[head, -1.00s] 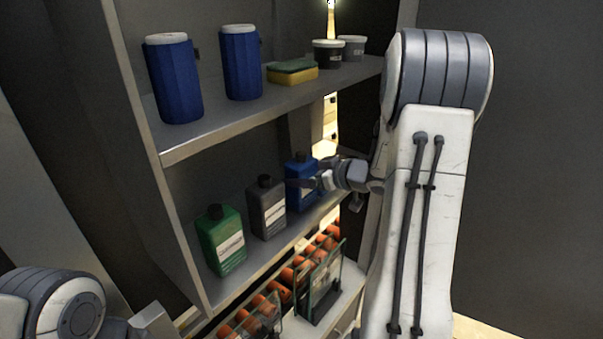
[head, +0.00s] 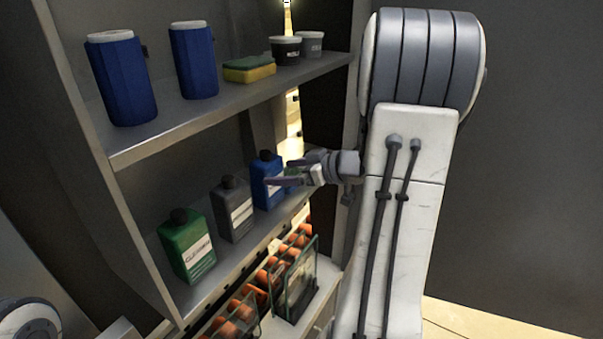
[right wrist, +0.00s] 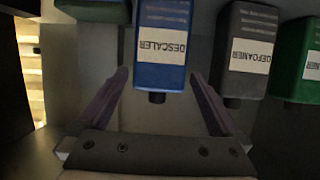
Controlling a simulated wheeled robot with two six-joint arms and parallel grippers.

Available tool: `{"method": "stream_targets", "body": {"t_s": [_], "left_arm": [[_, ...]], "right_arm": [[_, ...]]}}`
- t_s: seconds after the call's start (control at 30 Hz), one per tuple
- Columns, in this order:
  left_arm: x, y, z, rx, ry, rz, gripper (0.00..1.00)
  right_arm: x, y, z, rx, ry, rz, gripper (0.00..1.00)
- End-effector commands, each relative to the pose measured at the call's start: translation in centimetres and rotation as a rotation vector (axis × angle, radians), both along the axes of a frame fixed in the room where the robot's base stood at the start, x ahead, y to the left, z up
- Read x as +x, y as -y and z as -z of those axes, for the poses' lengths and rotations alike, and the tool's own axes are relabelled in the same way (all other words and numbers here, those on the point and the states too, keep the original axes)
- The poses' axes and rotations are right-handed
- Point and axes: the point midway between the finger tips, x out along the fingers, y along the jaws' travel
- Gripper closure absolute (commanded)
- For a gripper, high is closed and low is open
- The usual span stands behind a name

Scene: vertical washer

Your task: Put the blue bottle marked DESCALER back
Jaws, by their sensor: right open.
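The blue DESCALER bottle (head: 265,183) stands upright on the lower shelf, at the right end of a row of bottles. My right gripper (head: 277,173) is open in front of it, with its fingers pointing at the bottle. In the right wrist view, the bottle (right wrist: 162,45) appears upside down, its label readable and its dark cap towards me. The open fingers (right wrist: 160,76) lie to either side of it in the picture, with nothing gripped. My left gripper is out of view; only part of my left arm shows at the lower left.
A grey DEFOAMER bottle (head: 233,212) and a green bottle (head: 187,246) stand left of the blue one. The upper shelf (head: 190,118) holds blue canisters (head: 193,65), a sponge (head: 249,69) and small tubs (head: 287,50). Below are racks with orange items (head: 290,265).

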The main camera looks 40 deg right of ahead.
Motion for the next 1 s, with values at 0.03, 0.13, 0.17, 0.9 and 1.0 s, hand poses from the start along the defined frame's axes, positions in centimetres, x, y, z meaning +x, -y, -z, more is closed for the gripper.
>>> {"method": "stream_targets", "body": {"t_s": [0.03, 0.13, 0.17, 0.9, 1.0], "left_arm": [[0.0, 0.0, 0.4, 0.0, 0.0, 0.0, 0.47], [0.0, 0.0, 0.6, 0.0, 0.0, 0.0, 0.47], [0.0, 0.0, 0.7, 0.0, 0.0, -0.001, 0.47], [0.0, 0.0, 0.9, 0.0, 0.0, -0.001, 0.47], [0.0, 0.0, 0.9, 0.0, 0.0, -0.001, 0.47]], "right_arm": [[-1.0, 0.6, -0.4, -0.003, 0.003, 0.006, 0.0], [-2.7, 1.1, -1.1, -0.002, 0.001, 0.006, 0.0], [-3.1, 1.2, -1.2, -0.002, 0.001, 0.006, 0.0], [-5.1, 1.8, -2.2, 0.001, 0.0, -0.001, 0.0], [-5.1, 1.8, -2.2, 0.001, 0.0, -0.001, 0.0]]}}
